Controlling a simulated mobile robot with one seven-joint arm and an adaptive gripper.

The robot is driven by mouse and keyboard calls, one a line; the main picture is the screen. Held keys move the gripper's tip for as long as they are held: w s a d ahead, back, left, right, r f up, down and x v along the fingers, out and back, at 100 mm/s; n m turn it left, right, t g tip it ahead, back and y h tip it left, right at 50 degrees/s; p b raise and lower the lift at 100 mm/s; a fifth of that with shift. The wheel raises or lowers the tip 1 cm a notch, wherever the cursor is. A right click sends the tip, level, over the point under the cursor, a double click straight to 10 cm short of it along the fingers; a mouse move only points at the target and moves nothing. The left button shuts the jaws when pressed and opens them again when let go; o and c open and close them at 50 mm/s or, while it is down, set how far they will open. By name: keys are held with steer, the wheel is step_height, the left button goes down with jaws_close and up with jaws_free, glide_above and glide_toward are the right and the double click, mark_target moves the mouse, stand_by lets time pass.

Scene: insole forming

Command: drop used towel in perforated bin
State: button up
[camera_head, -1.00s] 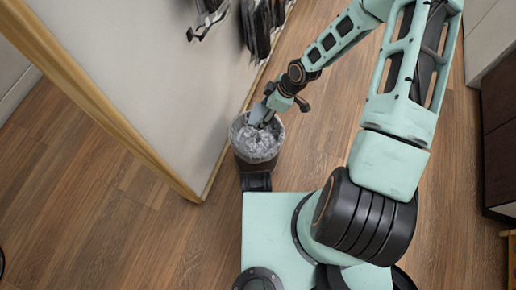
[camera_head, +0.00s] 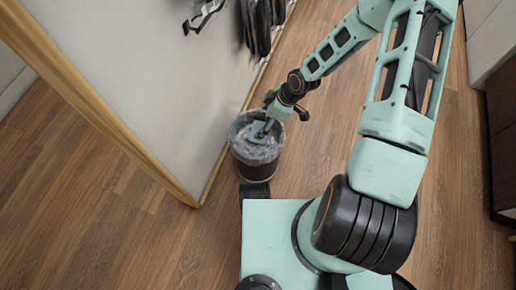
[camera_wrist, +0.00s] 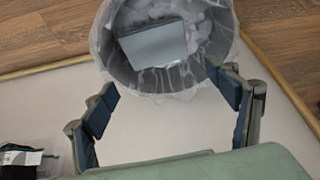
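The bin (camera_head: 257,168) stands on the floor beside the pale panel, with a clear plastic liner (camera_head: 240,132) over its rim. In the wrist view the bin's lined rim (camera_wrist: 100,48) is at the top. A flat blue-grey piece, seemingly the folded towel (camera_wrist: 152,45), lies inside the liner, apart from my fingers. My gripper (camera_wrist: 162,85) is open and empty, its two fingers spread wide in front of the bin. In the head view my gripper (camera_head: 265,127) is over the bin's opening and partly hides the inside.
A pale panel with a wooden edge (camera_head: 110,115) stands close on the bin's left. Dark items (camera_head: 258,28) hang on it above the bin. Dark cabinets (camera_head: 502,130) stand at the right. The wooden floor (camera_head: 320,130) right of the bin is clear.

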steer(key=shift+o, duration=0.4)
steer(key=v, duration=1.2)
